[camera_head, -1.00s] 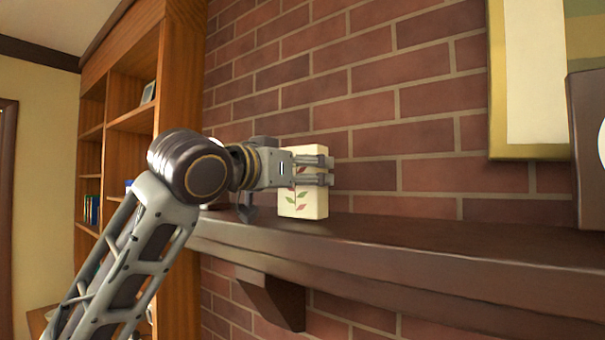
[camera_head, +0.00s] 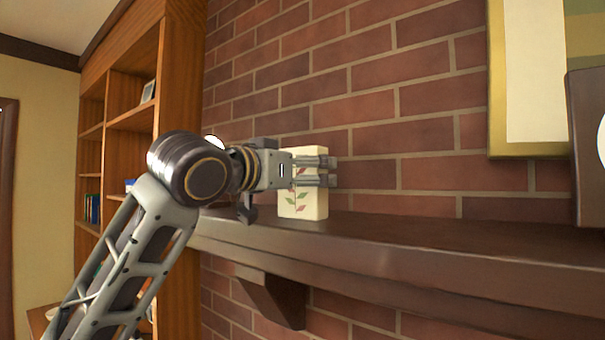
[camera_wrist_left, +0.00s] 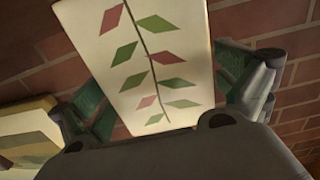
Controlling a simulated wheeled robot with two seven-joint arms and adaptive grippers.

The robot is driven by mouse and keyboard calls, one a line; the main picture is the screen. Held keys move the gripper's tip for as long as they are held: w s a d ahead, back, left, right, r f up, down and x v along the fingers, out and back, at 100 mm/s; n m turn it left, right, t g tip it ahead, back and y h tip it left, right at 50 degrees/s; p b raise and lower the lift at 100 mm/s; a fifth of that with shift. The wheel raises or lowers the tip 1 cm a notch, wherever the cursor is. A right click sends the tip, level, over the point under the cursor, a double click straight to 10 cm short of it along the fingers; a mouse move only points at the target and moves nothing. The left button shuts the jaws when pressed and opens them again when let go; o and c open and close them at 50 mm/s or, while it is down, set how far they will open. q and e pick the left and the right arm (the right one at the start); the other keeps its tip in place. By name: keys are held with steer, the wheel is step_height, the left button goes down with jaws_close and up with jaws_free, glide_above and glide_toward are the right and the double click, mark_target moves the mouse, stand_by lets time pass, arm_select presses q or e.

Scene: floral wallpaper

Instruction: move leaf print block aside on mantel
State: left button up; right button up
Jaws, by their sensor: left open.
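The leaf print block (camera_head: 303,205) is cream with red and green leaves. It stands upright on the dark wooden mantel (camera_head: 420,240), near its left end. My left gripper (camera_head: 331,171) reaches in from the left in front of the block and hides part of it. In the left wrist view the block (camera_wrist_left: 145,60) shows between the two open fingers (camera_wrist_left: 165,105), one on each side of it. I cannot tell whether either finger touches it. My right gripper is not in view.
A brick wall (camera_head: 420,115) rises behind the mantel. A framed picture (camera_head: 530,80) hangs at the upper right, and a dark-edged object (camera_head: 588,150) stands at the mantel's right. The mantel between block and that object is clear. A wooden bookshelf (camera_head: 180,70) stands at the left.

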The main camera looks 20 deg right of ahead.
arm_select(q)
steer(key=shift+a+r, duration=0.1)
steer(key=shift+r, duration=0.05)
steer(key=b+v, duration=0.2)
steer(key=v, duration=1)
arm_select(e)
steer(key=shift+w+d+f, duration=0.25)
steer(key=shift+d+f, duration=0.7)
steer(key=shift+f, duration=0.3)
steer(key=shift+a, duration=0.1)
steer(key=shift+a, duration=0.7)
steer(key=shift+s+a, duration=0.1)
